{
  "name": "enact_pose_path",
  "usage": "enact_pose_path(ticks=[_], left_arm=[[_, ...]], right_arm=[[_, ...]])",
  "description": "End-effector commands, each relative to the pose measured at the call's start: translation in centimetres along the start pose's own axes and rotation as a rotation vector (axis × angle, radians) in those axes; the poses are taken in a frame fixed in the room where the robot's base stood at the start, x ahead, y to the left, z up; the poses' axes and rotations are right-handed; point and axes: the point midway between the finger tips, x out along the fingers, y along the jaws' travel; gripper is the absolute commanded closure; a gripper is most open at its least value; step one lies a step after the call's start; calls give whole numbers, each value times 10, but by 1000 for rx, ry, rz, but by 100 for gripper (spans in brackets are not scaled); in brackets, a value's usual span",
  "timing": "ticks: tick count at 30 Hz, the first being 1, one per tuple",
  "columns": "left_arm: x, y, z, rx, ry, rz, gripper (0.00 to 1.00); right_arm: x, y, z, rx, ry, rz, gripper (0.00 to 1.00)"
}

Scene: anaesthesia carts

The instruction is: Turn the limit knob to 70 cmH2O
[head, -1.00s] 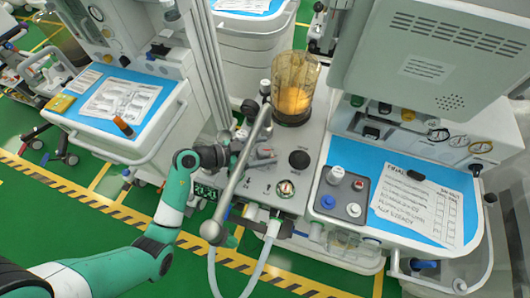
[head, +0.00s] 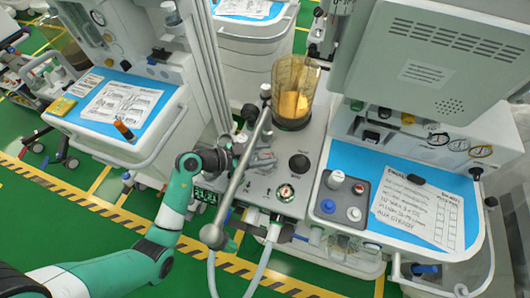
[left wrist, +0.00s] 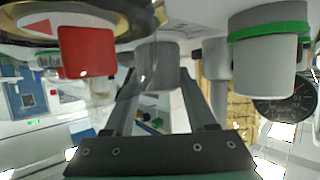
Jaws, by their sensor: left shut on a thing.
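My left gripper (head: 258,160) reaches in from the left to the grey machine block, behind the slanted metal bar. In the left wrist view, its two fingers (left wrist: 157,85) are closed on a grey, rounded knob (left wrist: 157,62), which I take to be the limit knob. The knob's scale and pointer cannot be read, and in the head view the gripper and bar mostly hide it. My right gripper is not in view.
The slanted metal bar (head: 237,185) crosses in front of the gripper. The wrist view shows a red block (left wrist: 87,50) and a green-ringed grey cylinder (left wrist: 268,65).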

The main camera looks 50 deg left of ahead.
Motion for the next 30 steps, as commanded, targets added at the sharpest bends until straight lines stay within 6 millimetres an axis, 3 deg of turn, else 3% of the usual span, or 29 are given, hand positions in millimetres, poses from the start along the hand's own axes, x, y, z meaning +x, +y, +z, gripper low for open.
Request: enact_pose_path(ticks=[12,16,23,30], left_arm=[[-4,-1,-8,67,-4,178,99],[-2,-1,-5,113,-1,283,99],[2,-1,3,203,4,487,99],[4,0,9,293,4,693,99]], right_arm=[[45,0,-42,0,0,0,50],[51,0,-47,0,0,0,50],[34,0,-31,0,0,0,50],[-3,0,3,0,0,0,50]])
